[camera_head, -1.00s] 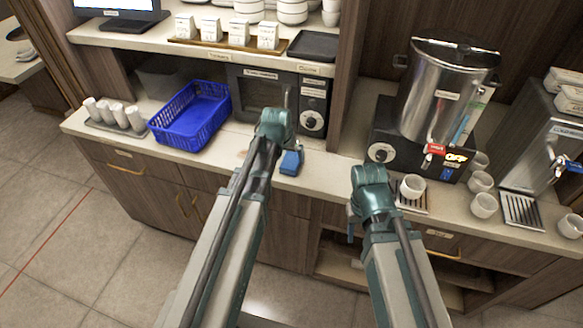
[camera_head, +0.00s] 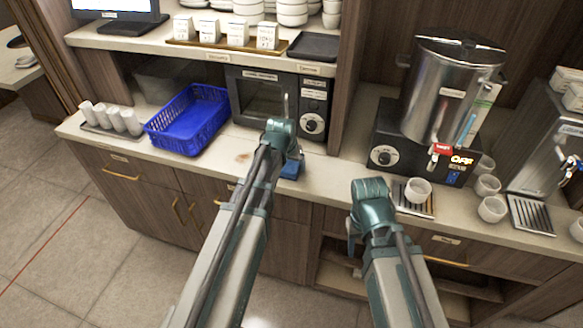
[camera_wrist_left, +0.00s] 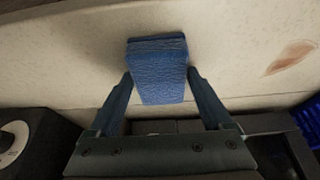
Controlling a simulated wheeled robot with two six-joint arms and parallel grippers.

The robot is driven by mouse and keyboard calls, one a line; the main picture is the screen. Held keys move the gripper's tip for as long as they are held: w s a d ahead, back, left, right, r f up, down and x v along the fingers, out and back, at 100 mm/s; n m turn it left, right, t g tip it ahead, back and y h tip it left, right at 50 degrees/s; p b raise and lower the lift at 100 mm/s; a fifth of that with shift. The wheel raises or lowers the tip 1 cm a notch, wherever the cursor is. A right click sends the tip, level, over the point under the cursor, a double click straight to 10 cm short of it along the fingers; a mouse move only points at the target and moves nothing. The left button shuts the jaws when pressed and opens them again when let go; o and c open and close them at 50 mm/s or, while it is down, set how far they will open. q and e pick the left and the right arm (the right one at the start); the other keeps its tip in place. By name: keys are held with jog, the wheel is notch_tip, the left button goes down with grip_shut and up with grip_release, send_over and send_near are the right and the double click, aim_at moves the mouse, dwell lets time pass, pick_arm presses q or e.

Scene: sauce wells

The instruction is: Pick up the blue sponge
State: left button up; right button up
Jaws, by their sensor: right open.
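The blue sponge (camera_head: 291,168) is at the front part of the counter, partly hidden by my left gripper in the head view. In the left wrist view, the blue sponge (camera_wrist_left: 160,68) sits between the two fingertips of my left gripper (camera_wrist_left: 160,76). One finger is at each side, close against it; whether they press on it is unclear. My left gripper (camera_head: 294,155) is low at the counter in the head view. My right gripper (camera_head: 353,248) is open and empty, in front of the counter edge, away from the sponge.
A blue basket (camera_head: 190,122) and a tray of white cups (camera_head: 113,120) stand left on the counter. A microwave (camera_head: 265,97) is behind the sponge. To the right are a metal urn (camera_head: 445,90) and white cups (camera_head: 418,189).

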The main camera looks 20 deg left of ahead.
pick_arm(q)
jog(key=c, duration=1.1)
jog(key=shift+r, duration=0.2)
